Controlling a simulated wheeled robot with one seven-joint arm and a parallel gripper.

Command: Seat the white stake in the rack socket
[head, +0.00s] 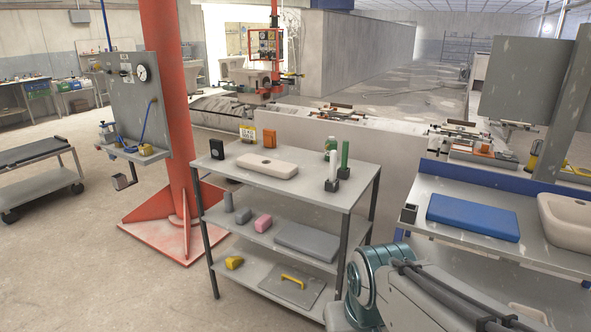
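The white stake (333,164) stands upright on the top shelf of the grey cart, near its right end. Its foot is in or on a small dark block (331,185). A green stake (345,153) stands just right of it in a similar dark block (343,172). A separate small dark block with a recessed top (408,213) sits at the left edge of the right-hand bench. I cannot tell which block is the rack socket. My arm shows at the bottom right, but my gripper is out of view.
The right bench (451,236) carries a blue slab (473,217) and a beige sink (570,220). A red column (168,100) stands left of the cart.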

